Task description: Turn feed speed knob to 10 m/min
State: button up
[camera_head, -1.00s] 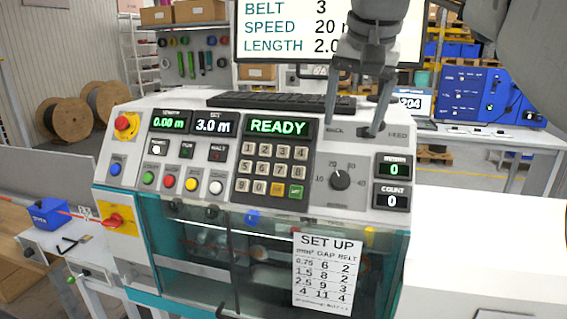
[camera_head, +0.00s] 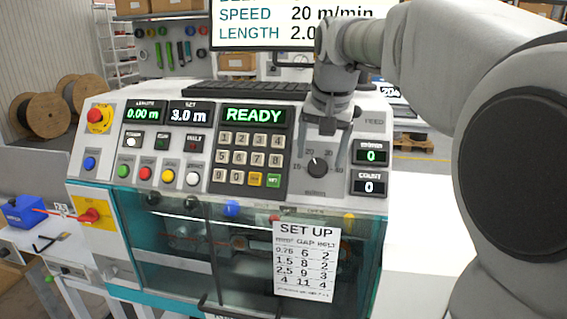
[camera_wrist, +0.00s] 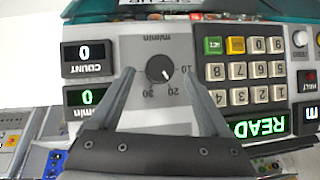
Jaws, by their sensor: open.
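The feed speed knob (camera_head: 317,167) is a round black dial on the right of the machine's sloped panel. It also shows in the wrist view (camera_wrist: 160,69), upside down, with 10, 20 and 30 marked around it and its white pointer line toward the 20. My gripper (camera_head: 322,155) is open over the dial, one finger on each side of the knob. In the wrist view my gripper (camera_wrist: 158,75) has its fingers spread with a gap to the knob on both sides; contact is not visible. The monitor (camera_head: 300,14) reads speed 20 m/min.
The keypad (camera_head: 250,158) lies left of the knob. The m/min and count displays (camera_head: 369,170) lie close on its right, both reading 0. A keyboard (camera_head: 245,91) lies behind the panel. The set-up sheet (camera_head: 303,262) hangs below on the clear cover.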

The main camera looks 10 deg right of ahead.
aim_at(318, 165)
jog(key=shift+x, duration=1.75)
grip_shut()
